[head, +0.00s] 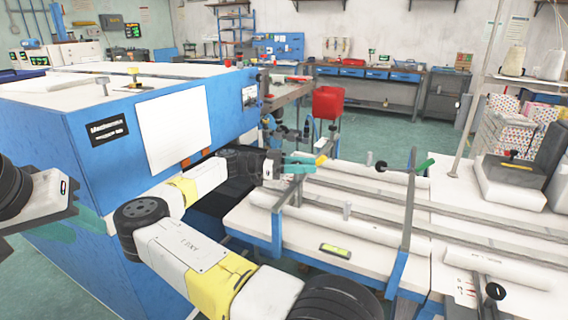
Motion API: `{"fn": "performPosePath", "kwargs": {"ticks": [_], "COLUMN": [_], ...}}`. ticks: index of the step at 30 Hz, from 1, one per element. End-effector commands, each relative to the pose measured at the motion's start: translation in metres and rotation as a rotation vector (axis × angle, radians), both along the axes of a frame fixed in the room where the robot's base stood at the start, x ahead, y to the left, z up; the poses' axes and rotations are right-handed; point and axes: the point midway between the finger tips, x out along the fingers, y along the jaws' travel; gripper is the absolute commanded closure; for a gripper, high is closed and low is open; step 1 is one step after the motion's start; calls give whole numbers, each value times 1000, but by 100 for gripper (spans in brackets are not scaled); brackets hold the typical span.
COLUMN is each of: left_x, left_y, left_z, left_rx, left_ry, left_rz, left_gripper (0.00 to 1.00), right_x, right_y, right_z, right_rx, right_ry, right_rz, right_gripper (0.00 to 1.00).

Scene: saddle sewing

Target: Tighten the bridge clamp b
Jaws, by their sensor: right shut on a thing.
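A bridge with grey uprights and blue feet stands over the white table. At its right upright are a green clamp handle (424,165) and a black knob (381,166). At the left upright (277,218) a yellow clamp handle (321,159) shows just past the teal fingers of my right gripper (300,165). The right gripper is shut on this handle, and its fingers hide most of it. No letter is legible, so I cannot tell which clamp is b. My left gripper (80,227) is at the lower left, away from the bridge; its teal fingers blend with the background.
A large blue machine (90,165) fills the left, close to my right arm. White rolls (330,220) and grey rails lie along the table (300,265). A red bin (328,102) stands behind.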

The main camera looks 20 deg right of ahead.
Motion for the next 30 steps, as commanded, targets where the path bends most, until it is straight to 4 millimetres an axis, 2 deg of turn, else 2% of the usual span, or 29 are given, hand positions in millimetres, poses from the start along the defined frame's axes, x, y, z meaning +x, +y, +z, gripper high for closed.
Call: {"fn": "performPosePath", "kwargs": {"ticks": [15, 30], "left_x": [0, 0], "left_y": [0, 0], "left_z": [0, 0], "left_rx": [0, 0], "left_ry": [0, 0], "left_rz": [0, 0], "left_gripper": [64, 64], "right_x": [-9, -13], "right_y": [7, 13], "right_z": [0, 0], "right_rx": [2, 1], "right_ry": [0, 1], "right_rz": [-437, -605], "right_gripper": [100, 100]}}
